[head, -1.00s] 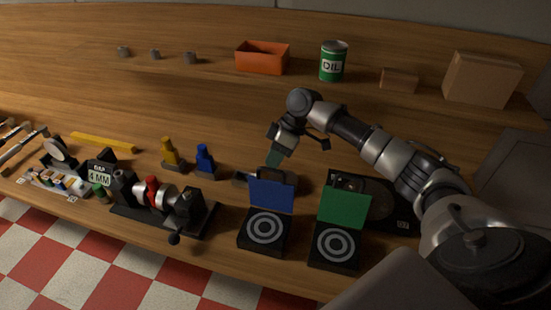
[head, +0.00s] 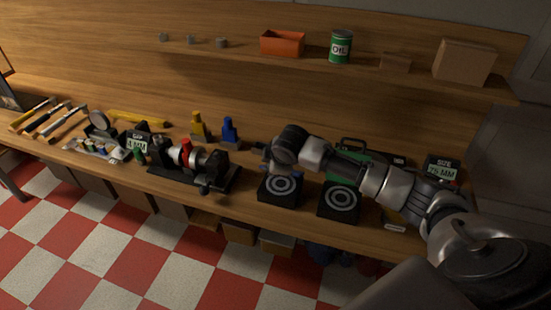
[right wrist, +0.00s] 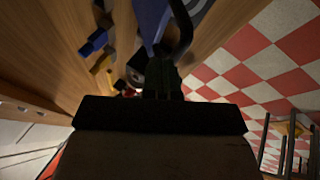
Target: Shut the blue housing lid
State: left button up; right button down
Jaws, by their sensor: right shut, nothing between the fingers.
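The blue housing (head: 281,188) is a black box with a white ringed target on its top, on the bench. Its top is uncovered. Its blue lid is hidden behind my right arm in the head view; a blue panel, likely this lid, shows beside the fingers in the right wrist view (right wrist: 150,20). My right gripper (right wrist: 162,80) is shut and empty, close to the panel; whether they touch I cannot tell. In the head view it is just above the housing, mostly hidden by its own wrist. My left gripper is in neither view.
A similar housing (head: 339,200) with a raised green lid (head: 352,148) stands to the right, behind my forearm. A black fixture with a red part (head: 186,152) stands left. Blue (head: 230,130) and yellow (head: 198,126) bottles stand behind. The shelf holds an oil can (head: 340,47).

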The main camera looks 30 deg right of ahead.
jog(key=s+a+f+h, duration=0.1)
jog(key=f, duration=0.2)
jog(key=s+a+f+t+b, duration=0.1)
jog(key=a+f, duration=0.1)
jog(key=f, duration=0.1)
jog(key=s+a+f+t+h+b, duration=0.1)
jog(key=s+f, duration=0.1)
jog(key=f, duration=0.1)
jog(key=shift+a+f+n+h, duration=0.15)
jog(key=shift+f+n+h, duration=0.15)
jog(key=shift+f+n, duration=0.1)
jog(key=shift+f, duration=0.55)
jog(key=shift+s+a+f, duration=0.15)
jog(key=shift+s+f, duration=0.05)
jog(key=shift+f, duration=0.15)
